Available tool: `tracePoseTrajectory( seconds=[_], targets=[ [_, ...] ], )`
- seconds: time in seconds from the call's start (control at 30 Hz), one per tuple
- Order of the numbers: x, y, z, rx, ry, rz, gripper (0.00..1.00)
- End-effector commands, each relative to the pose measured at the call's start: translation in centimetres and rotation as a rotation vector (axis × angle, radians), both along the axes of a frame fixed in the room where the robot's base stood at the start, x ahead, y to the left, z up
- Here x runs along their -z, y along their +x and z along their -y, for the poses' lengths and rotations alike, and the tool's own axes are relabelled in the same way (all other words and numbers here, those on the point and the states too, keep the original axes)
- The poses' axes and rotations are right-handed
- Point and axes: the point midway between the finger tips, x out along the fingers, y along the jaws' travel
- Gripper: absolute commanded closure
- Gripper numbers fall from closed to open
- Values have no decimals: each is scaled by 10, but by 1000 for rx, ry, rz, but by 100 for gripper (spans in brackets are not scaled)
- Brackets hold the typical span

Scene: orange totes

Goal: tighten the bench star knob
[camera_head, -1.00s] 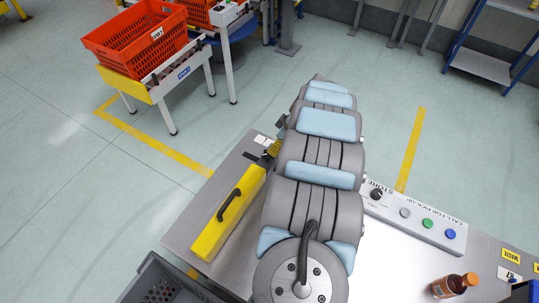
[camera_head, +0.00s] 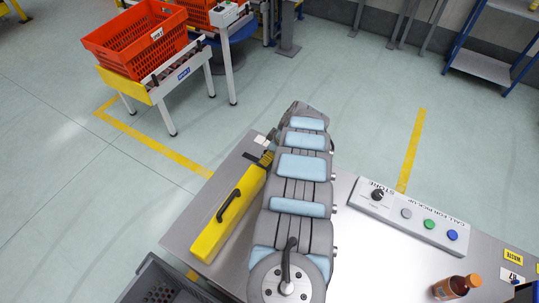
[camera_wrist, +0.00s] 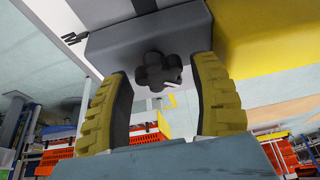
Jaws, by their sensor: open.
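The star knob (camera_wrist: 158,72) is dark with rounded lobes and sits on a grey block (camera_wrist: 112,45) in the wrist view. My gripper (camera_wrist: 160,92) is open, with its ridged yellow finger pads to the left and right of the knob. I cannot tell how far the pads reach along the knob's depth. In the head view my arm covers much of the bench, and I cannot clearly pick out the knob there.
A yellow guard (camera_head: 207,240) with a black handle lies along the grey bench (camera_head: 375,265), left of my arm. A control box (camera_head: 385,212) with a dial and buttons and a brown bottle (camera_head: 463,285) are to the right. A dark crate (camera_head: 150,275) stands front left.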

Motion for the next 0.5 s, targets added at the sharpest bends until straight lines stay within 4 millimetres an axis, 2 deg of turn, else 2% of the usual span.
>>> tracePoseTrajectory(
  seconds=[0.5],
  targets=[
    [6,2,-3,-1,-1,4,38]
  ],
)
